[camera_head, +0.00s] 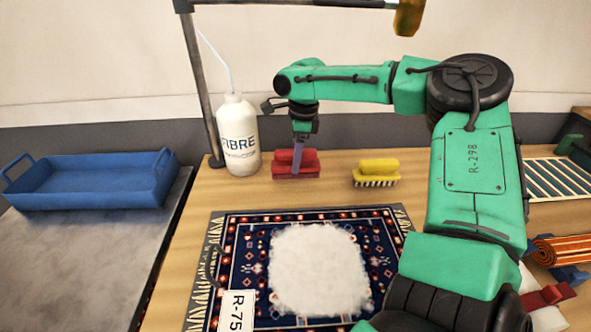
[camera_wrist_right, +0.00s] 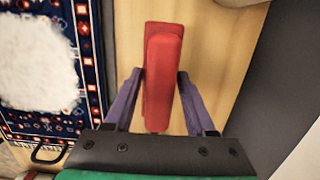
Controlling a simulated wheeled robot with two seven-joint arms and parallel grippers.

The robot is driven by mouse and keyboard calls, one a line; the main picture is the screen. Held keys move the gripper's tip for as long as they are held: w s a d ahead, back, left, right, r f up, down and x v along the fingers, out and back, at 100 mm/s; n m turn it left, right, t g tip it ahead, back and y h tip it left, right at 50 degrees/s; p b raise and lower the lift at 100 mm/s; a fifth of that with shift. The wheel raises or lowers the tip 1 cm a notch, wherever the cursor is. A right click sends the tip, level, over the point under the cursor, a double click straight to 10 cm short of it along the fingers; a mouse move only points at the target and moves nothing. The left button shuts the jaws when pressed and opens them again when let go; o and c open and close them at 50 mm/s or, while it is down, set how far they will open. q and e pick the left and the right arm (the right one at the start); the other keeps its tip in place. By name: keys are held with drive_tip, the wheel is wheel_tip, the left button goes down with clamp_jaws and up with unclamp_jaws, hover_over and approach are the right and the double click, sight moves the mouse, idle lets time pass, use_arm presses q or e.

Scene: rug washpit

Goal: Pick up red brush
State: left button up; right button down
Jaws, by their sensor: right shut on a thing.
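The red brush (camera_head: 308,168) is on the wooden table, between the white bottle and the yellow brush. My right gripper (camera_head: 297,160) reaches down onto it from above, and its fingers hide part of the handle. In the right wrist view the red brush (camera_wrist_right: 163,75) lies lengthwise between the two purple fingers of the gripper (camera_wrist_right: 158,88), one on each side. The right gripper is shut on the red brush. I cannot tell whether the brush still touches the table. My left gripper is not in view.
A white FIBRE bottle (camera_head: 238,135) stands close on the left of the red brush, near a grey post. A yellow brush (camera_head: 376,172) is to the right. A patterned rug (camera_head: 235,245) with white foam lies in front. A blue tray (camera_head: 90,182) is at far left.

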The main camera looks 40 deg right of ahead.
wheel_tip(320, 180, up, 3)
drive_tip(key=shift+f, duration=0.2)
drive_tip(key=s+a+b, duration=0.5)
drive_tip(key=s+a, duration=0.7)
drive_tip(key=s, duration=0.3)
drive_tip(key=shift+a, duration=0.35)
